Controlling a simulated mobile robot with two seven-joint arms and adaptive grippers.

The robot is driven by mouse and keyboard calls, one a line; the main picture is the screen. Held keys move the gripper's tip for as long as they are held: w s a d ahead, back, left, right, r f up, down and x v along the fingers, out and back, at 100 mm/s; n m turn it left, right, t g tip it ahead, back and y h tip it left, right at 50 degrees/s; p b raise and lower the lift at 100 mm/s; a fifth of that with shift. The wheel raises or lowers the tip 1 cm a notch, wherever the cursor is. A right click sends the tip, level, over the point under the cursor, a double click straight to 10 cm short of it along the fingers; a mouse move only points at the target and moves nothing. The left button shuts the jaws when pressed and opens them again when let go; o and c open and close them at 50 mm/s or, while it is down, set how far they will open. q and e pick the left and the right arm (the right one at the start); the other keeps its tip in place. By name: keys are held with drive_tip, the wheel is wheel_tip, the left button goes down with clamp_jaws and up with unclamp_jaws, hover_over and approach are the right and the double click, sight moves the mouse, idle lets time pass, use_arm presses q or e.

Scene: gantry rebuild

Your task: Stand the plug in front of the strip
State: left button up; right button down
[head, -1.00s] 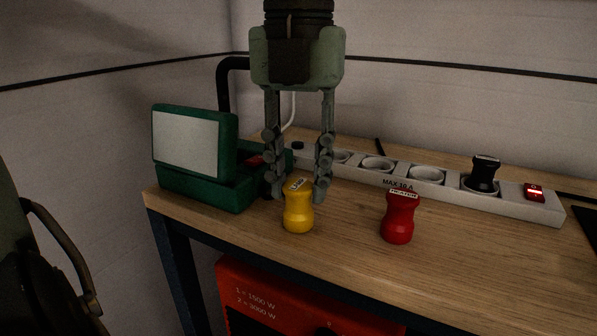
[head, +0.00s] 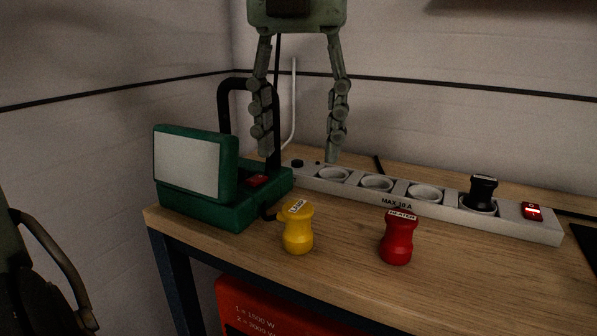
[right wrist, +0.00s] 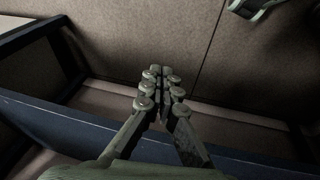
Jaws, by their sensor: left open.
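A yellow plug (head: 298,230) with a label on top stands upright on the table in front of the power strip (head: 510,225), near its left end. A red plug (head: 397,240) with a label stands upright to its right, also in front of the strip. A black plug (head: 482,192) sits in the strip's rightmost socket; the other sockets are empty. My left gripper (head: 299,156) is open and empty, raised above and behind the yellow plug, apart from it. My right gripper (right wrist: 160,72) is shut with nothing visible between its fingers, in the right wrist view.
A green device (head: 205,208) with a pale panel and a black handle stands left of the yellow plug. The strip has a lit red switch (head: 532,211). A red box (head: 255,310) is under the table (head: 340,270). Bare wood lies between the two plugs.

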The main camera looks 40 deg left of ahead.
use_arm(q)
drive_tip(key=shift+r, duration=2.4)
